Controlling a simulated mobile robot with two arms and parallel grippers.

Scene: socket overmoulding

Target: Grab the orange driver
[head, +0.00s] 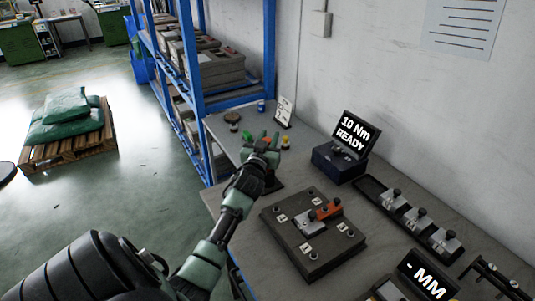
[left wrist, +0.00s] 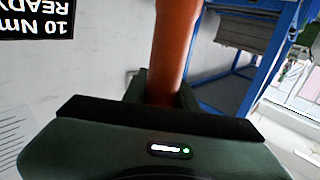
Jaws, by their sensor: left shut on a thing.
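The orange driver (left wrist: 172,45) shows in the left wrist view as a thick orange shaft between my fingers, running out of the top of the picture. My left gripper (left wrist: 162,90) is shut on it. In the head view my left gripper (head: 268,150) is over the back part of the bench, left of the torque display. The driver is mostly hidden there behind the hand. My right gripper is not in view.
A dark fixture plate (head: 312,252) with an orange-red clamp (head: 328,209) lies on the bench (head: 240,205). The "10 Nm READY" display (head: 355,134) stands near the wall. A tray (head: 370,189) of metal parts is at right. A blue shelf (head: 192,70) stands behind.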

